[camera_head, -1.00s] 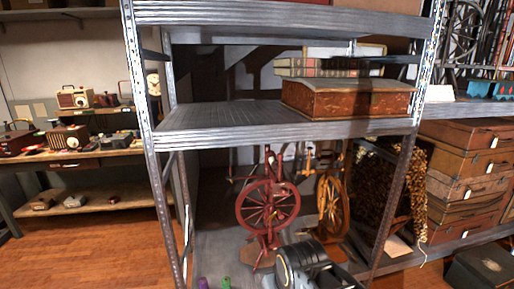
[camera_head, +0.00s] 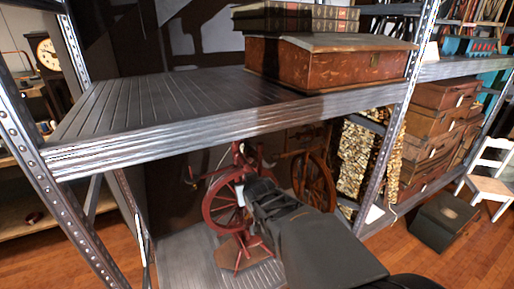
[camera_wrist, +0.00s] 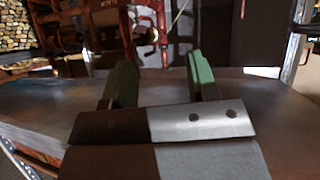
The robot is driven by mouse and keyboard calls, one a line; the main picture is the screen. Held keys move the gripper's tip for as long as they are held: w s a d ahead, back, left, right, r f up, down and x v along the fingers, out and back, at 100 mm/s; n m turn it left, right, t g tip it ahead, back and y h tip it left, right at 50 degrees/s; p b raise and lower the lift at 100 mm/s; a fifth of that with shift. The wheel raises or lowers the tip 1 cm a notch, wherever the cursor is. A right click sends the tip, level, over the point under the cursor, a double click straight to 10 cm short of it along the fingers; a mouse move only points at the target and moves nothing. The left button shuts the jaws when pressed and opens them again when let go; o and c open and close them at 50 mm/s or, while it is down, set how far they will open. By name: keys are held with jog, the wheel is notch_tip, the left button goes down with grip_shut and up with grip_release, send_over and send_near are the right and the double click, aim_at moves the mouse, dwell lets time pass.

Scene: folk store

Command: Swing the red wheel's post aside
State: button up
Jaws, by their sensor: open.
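The red wheel (camera_head: 222,206) belongs to a dark red spinning wheel standing upright on the lower shelf in the head view. Its red post (camera_head: 238,158) rises above the wheel, and its base (camera_head: 243,254) rests on the shelf. My arm reaches in from the lower right, and its end covers the wheel's right side. In the wrist view my gripper (camera_wrist: 160,80) has its two green fingers apart with nothing visible between them. Reddish wooden parts (camera_wrist: 147,36) show beyond the fingers. I cannot tell whether the fingers touch anything.
A brown spinning wheel (camera_head: 314,182) stands behind to the right. The upper shelf (camera_head: 150,115) lies over the wheels and holds a wooden box (camera_head: 320,65) with books (camera_head: 290,18). A metal upright (camera_head: 396,125) stands right of my arm. Suitcases (camera_head: 432,125) stand farther right.

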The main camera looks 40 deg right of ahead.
aim_at(258, 145)
jog(key=w+d+r+t+h+b, duration=0.1)
jog(key=w+d+r+t+h, duration=0.15)
jog(key=d+t, duration=0.5)
jog(key=shift+g+y, duration=0.45)
jog(key=shift+g, duration=0.3)
jog(key=x, duration=0.4)
jog(key=d+p+x, duration=0.1)
jog(key=x, duration=0.3)
jog(key=p+x, duration=0.1)
jog(key=x, duration=0.4)
jog(key=shift+s+d+r, duration=0.25)
jog(key=shift+r, duration=0.05)
jog(key=shift+c, duration=0.2)
grip_shut()
